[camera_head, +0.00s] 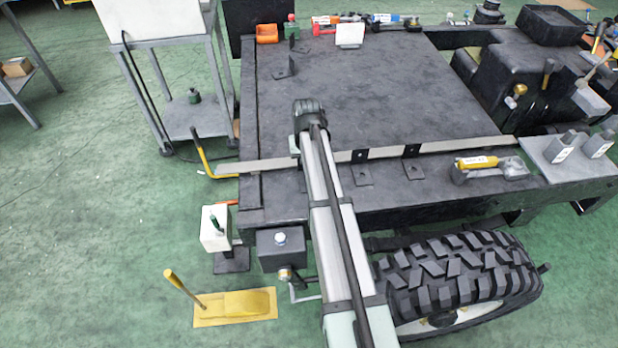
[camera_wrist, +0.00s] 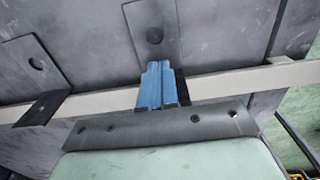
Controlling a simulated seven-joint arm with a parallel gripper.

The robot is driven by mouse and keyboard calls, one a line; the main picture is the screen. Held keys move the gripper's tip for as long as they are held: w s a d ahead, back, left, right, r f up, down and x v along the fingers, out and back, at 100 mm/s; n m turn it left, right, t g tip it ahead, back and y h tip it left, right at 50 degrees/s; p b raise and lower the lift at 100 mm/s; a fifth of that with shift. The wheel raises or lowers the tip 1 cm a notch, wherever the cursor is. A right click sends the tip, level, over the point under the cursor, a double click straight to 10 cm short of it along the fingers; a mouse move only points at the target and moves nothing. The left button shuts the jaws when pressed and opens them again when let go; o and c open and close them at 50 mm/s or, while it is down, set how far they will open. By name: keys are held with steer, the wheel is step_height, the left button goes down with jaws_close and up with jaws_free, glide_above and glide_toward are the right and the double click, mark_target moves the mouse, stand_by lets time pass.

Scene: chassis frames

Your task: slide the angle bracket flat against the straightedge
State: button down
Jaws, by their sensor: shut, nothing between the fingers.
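The straightedge (camera_head: 455,146) is a long pale bar lying across the dark table; it also crosses the wrist view (camera_wrist: 232,85). Dark angle brackets stand along it: one (camera_head: 363,176) right of my arm, one (camera_head: 413,169) farther right. In the wrist view one bracket (camera_wrist: 35,62) is at left, and another (camera_wrist: 152,33) with a hole in its plate lies directly beyond my fingers. My arm mostly hides that one in the head view. My gripper (camera_wrist: 157,85) has its blue fingers together, empty, over the straightedge beside this bracket's dark flange. Contact cannot be told.
Another dark bracket (camera_head: 284,68) sits at the table's back left. A yellow-handled tool (camera_head: 478,163) lies near the front right. A yellow bent bar (camera_head: 203,155) is by the straightedge's left end. The middle of the table (camera_head: 395,85) is clear.

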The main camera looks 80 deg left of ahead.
steer(key=shift+a, duration=0.2)
steer(key=shift+r, duration=0.2)
step_height(320, 180, up, 7)
steer(key=d, duration=0.1)
steer(key=shift+f, duration=0.2)
stand_by(1.2)
stand_by(0.4)
